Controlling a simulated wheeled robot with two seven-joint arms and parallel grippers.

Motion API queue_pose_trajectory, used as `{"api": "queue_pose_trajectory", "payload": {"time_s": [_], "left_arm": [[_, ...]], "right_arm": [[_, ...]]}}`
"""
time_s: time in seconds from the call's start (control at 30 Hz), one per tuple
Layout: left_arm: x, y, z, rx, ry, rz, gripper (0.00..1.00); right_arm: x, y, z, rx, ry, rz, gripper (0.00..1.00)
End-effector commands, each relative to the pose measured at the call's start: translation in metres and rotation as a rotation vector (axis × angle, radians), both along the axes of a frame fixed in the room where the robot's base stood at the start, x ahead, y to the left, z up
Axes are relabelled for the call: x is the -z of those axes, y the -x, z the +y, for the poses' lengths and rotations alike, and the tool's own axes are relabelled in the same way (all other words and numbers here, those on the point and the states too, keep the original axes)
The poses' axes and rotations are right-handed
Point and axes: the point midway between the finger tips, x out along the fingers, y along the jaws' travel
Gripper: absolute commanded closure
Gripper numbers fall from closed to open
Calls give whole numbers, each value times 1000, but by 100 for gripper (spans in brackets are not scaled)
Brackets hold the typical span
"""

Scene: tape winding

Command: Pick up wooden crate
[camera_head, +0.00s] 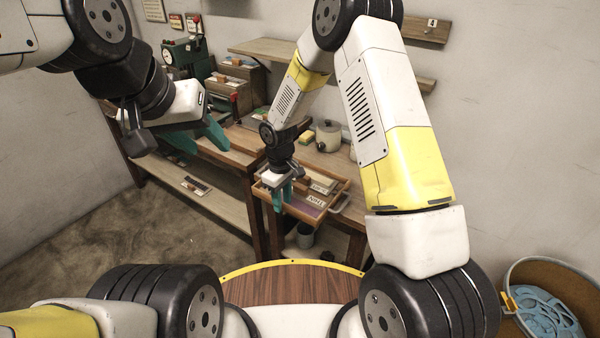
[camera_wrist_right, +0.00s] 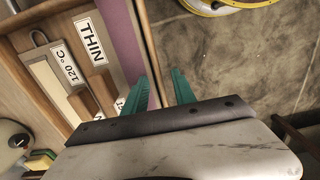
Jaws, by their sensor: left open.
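The wooden crate (camera_head: 303,213) is a shallow open box at the front edge of the workbench, holding labelled blocks. In the right wrist view its rim (camera_wrist_right: 150,60) runs between the teal fingers of my right gripper (camera_wrist_right: 165,82). Those fingers stand apart, with floor showing between the rim and the right-hand finger. In the head view my right gripper (camera_head: 281,192) is at the crate's left side. My left gripper (camera_head: 203,138) is open and empty, in the air left of the crate.
The wooden workbench (camera_head: 225,152) carries a green machine (camera_head: 188,56) at the back left and a pot (camera_head: 328,136) behind the crate. A bin with blue coils (camera_head: 548,312) stands at the lower right. The floor at left is clear.

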Motion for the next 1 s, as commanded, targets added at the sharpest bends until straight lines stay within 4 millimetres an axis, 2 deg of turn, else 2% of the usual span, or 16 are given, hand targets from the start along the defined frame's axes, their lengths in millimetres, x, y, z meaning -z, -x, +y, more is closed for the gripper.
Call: {"api": "queue_pose_trajectory", "payload": {"time_s": [0.17, 0.33, 0.37, 1.0], "left_arm": [[0, 0, 0, 0, 0, 0, 55], [0, 0, 0, 0, 0, 0, 55], [0, 0, 0, 0, 0, 0, 55], [0, 0, 0, 0, 0, 0, 55]], "right_arm": [[0, 0, 0, 0, 0, -1, 67], [0, 0, 0, 0, 0, -1, 98], [0, 0, 0, 0, -1, -1, 100], [1, 0, -1, 1, 0, 0, 100]]}}
